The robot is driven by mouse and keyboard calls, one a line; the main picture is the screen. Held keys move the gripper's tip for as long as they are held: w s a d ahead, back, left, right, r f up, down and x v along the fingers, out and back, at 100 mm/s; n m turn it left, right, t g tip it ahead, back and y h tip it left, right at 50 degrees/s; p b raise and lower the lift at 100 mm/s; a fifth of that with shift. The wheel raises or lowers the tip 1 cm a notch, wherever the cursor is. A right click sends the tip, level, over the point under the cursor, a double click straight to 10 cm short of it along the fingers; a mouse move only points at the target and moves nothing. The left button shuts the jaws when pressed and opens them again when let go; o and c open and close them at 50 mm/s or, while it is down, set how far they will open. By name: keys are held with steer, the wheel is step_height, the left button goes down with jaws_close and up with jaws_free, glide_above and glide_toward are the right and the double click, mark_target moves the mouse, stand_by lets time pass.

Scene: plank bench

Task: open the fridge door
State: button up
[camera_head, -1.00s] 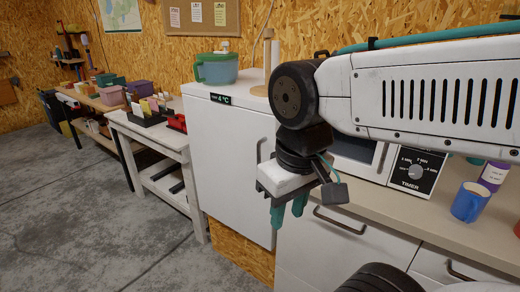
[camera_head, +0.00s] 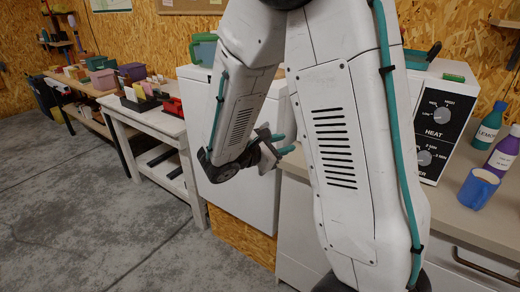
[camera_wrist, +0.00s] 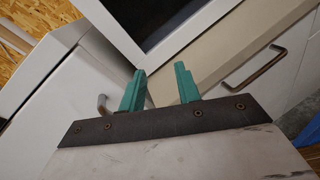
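The fridge (camera_head: 250,205) is a white cabinet left of the counter in the head view, and my arm hides much of its front. Its door looks shut. In the wrist view, the fridge's white front (camera_wrist: 70,85) fills the left side. Its grey bar handle (camera_wrist: 102,104) shows just left of the left finger, partly cut off by my gripper; my arm hides it in the head view. My gripper (camera_wrist: 160,70) has two teal fingers, apart with nothing between them. In the head view, my gripper (camera_head: 285,144) is in front of the fridge's right side, pointing right.
The counter (camera_head: 455,212) right of the fridge holds a microwave (camera_head: 445,115), a blue mug (camera_head: 479,188) and bottles. A drawer handle (camera_wrist: 254,68) sticks out near the right finger. A white side table (camera_head: 150,120) stands left of the fridge. The floor in front is clear.

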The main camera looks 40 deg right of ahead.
steer(key=w+a+f+n+t, duration=0.4)
steer(key=w+f+n+t, duration=0.4)
steer(key=w+f+n, duration=0.15)
steer(key=x, duration=0.8)
steer(key=shift+w+a+f+y, duration=0.15)
steer(key=shift+w+f+y, duration=0.1)
steer(key=shift+f+y, duration=0.15)
jaws_close()
